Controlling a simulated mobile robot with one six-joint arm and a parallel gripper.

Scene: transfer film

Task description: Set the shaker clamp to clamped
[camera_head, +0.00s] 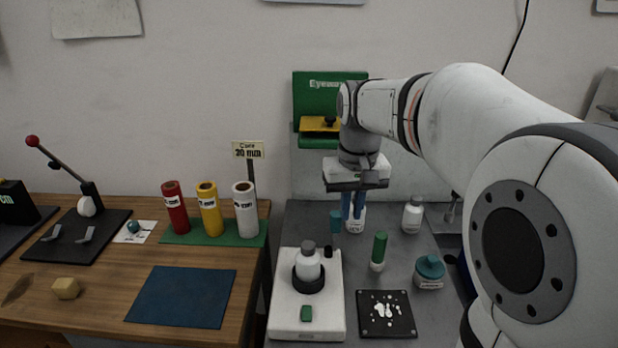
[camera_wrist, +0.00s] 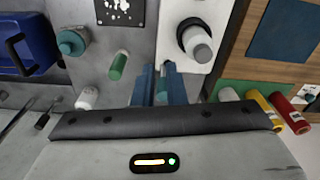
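The shaker (camera_head: 280,300) is a white box on the grey bench, with a green button on its front. A white bottle with a grey cap (camera_head: 308,265) stands upright in its black ring. At the shaker's back right, a teal grip (camera_head: 336,222) stands up above a small black piece (camera_head: 328,251); it looks like the clamp lever, though its setting is unclear. My gripper (camera_head: 353,215) points down just right of the grip, empty. In the wrist view, its two blue fingers (camera_wrist: 158,70) are a small gap apart, with teal showing between them.
Close by on the bench are a white bottle (camera_head: 412,216), a green-capped tube (camera_head: 379,252), a teal-lidded jar (camera_head: 429,271) and a black plate with white bits (camera_head: 402,316). Another white bottle is partly behind my fingers. A wooden table (camera_head: 90,320) lies left.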

